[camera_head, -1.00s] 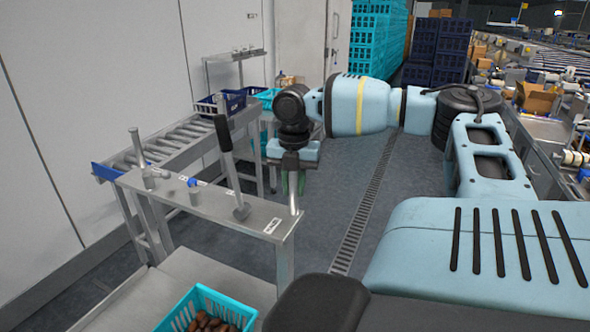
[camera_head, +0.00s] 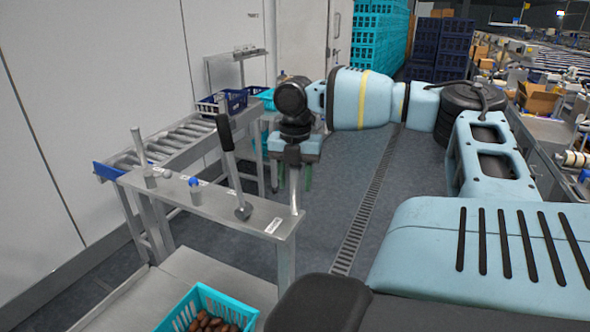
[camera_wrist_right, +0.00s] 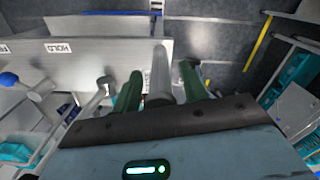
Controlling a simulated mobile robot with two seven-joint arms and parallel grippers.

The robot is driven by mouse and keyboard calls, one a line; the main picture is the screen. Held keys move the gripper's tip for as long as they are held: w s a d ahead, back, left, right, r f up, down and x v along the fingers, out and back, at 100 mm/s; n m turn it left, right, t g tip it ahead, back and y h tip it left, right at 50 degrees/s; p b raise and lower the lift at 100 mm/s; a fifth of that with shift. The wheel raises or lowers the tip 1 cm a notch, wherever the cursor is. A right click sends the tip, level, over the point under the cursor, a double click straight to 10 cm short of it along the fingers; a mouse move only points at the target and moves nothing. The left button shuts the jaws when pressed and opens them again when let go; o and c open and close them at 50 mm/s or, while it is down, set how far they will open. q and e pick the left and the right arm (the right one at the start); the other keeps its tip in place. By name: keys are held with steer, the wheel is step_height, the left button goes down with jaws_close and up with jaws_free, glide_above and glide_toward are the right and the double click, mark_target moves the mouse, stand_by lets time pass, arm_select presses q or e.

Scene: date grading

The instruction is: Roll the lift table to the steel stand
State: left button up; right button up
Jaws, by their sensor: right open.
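The lift table's steel top bar (camera_head: 225,212) crosses the left half of the head view, with upright handle posts and a black-gripped lever (camera_head: 228,150). Its lower deck (camera_head: 140,300) carries a teal crate (camera_head: 205,300) of brown dates. My right gripper (camera_head: 294,180) is at the post at the bar's right end. In the right wrist view, the green fingers (camera_wrist_right: 160,80) are open, one on each side of the steel post (camera_wrist_right: 159,70). Contact cannot be told. A steel stand (camera_head: 235,55) with a shelf appears to be at the back by the wall. My left gripper is out of view.
A roller conveyor (camera_head: 170,143) runs along the wall behind the bar, with a dark blue crate (camera_head: 234,101) at its far end. Grey floor with a drain grate (camera_head: 360,215) is clear to the right. Stacked teal crates (camera_head: 380,45) stand at the back.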

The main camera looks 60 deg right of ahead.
step_height(320, 180, up, 6)
steer(key=shift+r, duration=0.15)
steer(key=shift+a, duration=0.1)
stand_by(0.7)
